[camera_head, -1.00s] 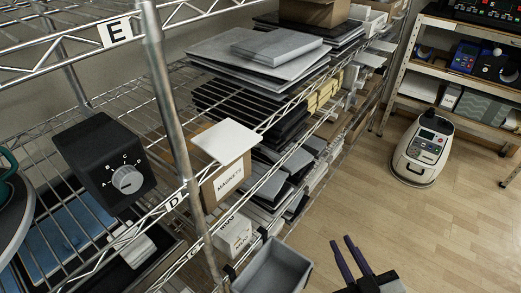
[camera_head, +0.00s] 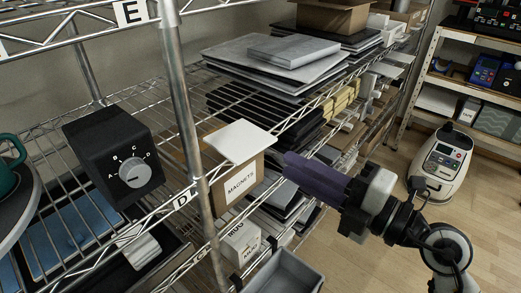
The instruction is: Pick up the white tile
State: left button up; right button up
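The fingertips are just right of the box and below the tile's right corner, apart from the tile in the picture. The fingers overlap in this view, so the gap between them is hidden. My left gripper is out of view.
A metal shelf post (camera_head: 187,120) stands left of the tile. A black dial box (camera_head: 112,155) sits further left. Grey slabs (camera_head: 270,58) are stacked behind. A grey bin (camera_head: 284,272) and a MUG box (camera_head: 241,243) are below. Open floor lies at the right.

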aim_at(261, 150)
jog(key=b+x, duration=0.1)
jog(key=x, duration=0.3)
jog(key=p+x, duration=0.2)
jog(key=x, duration=0.1)
jog(key=shift+w+a, duration=0.2)
jog(key=shift+a, duration=0.05)
jog(key=shift+c, duration=0.4)
grip_shut()
